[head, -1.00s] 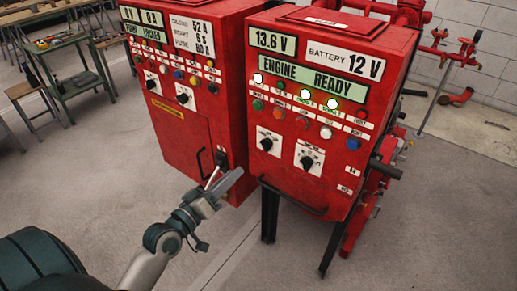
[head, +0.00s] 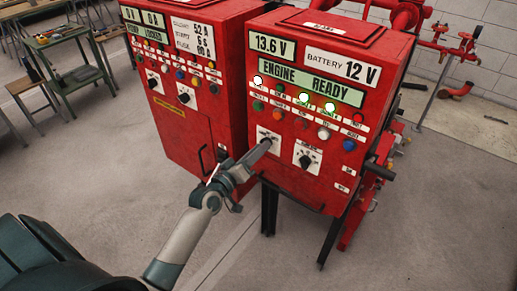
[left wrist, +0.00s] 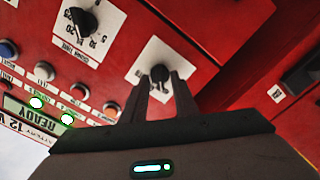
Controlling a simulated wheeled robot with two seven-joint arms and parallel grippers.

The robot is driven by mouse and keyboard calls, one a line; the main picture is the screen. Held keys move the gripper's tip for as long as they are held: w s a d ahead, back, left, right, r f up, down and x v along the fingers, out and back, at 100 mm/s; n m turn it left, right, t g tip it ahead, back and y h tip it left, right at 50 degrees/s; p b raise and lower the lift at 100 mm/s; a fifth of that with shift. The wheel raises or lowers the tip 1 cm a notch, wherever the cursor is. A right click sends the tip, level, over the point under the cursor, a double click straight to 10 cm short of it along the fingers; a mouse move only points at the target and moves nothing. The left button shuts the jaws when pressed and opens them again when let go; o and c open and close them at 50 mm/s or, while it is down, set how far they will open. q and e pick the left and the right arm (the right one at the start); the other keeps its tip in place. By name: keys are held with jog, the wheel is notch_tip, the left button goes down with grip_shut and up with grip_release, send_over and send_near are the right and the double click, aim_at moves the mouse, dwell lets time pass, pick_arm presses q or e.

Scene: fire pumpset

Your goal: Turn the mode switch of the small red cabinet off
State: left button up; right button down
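The small red cabinet (head: 318,190) stands at centre right in the head view, its display reading ENGINE READY. Two black knobs on white plates sit low on its face. The left one, taken as the mode switch, is mostly hidden by my left gripper (head: 266,146); its plate (head: 262,132) shows. In the left wrist view the mode switch (left wrist: 159,73) lies between the tips of my left gripper (left wrist: 159,78). The fingers are apart, one on each side of the knob; contact cannot be told. My right gripper is not in view.
The other knob (head: 306,159) is right of the mode switch, and it also shows in the left wrist view (left wrist: 83,20). Buttons and lit lamps (head: 304,97) are above. A larger red cabinet (head: 185,130) stands close on the left. A handle bar (head: 292,197) runs below the knobs.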

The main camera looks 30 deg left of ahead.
pick_arm(q)
jog(key=shift+c, duration=0.7)
jog(key=c, duration=0.5)
grip_shut()
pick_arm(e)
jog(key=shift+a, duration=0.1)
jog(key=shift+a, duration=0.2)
pick_arm(q)
jog(key=shift+m, duration=0.5)
jog(key=m+p, duration=0.1)
jog(key=m, duration=0.6)
jog(key=shift+m, duration=0.4)
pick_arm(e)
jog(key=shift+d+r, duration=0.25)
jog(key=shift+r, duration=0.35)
